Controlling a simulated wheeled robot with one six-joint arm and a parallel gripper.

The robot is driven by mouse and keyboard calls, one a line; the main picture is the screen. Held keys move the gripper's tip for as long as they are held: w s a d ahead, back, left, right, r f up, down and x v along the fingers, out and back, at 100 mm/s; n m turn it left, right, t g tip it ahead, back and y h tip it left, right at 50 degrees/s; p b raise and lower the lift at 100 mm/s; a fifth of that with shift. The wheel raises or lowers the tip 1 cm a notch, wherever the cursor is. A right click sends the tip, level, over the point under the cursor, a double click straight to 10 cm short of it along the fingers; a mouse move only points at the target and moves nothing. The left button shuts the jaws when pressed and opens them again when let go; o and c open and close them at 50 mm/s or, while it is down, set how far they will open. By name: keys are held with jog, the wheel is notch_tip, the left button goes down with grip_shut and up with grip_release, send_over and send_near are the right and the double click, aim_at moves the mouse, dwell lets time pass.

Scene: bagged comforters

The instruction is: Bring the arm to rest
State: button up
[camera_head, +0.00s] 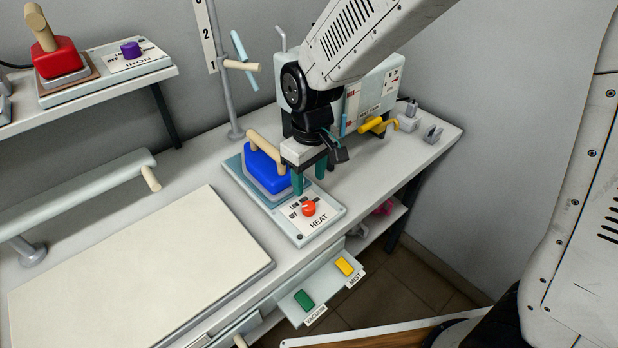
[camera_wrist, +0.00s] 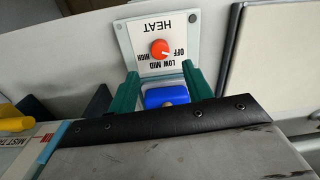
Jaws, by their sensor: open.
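My gripper (camera_head: 309,180) is in the middle of the head view, pointing down over the heat unit. Its two green fingers are apart with nothing between them. In the wrist view my gripper (camera_wrist: 165,88) frames a blue iron (camera_wrist: 166,97) beyond it. In the head view the blue iron (camera_head: 266,171) with a tan handle sits on its stand, just left of the fingers. The red HEAT knob (camera_head: 309,208) is just below the fingers on a panel marked OFF and LOW. In the wrist view the red knob (camera_wrist: 160,49) stands clear of the fingertips.
A white pressing board (camera_head: 140,270) fills the table's left front. A grey post (camera_head: 226,85) stands behind the iron. A machine with a yellow lever (camera_head: 377,124) is at the back right. Green (camera_head: 303,299) and yellow (camera_head: 345,266) switches project at the front. A red iron (camera_head: 53,45) is on the upper shelf.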

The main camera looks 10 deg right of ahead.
jog(key=s+d+r+m, duration=0.4)
jog(key=s+d+r, duration=0.4)
jog(key=s+d, duration=0.2)
jog(key=s+d+r+m+t, duration=0.1)
jog(key=s+d+r+m, duration=0.3)
jog(key=s+d+r, duration=0.4)
jog(key=s+d, duration=0.2)
jog(key=shift+d+t, duration=0.3)
jog(key=shift+d, duration=0.05)
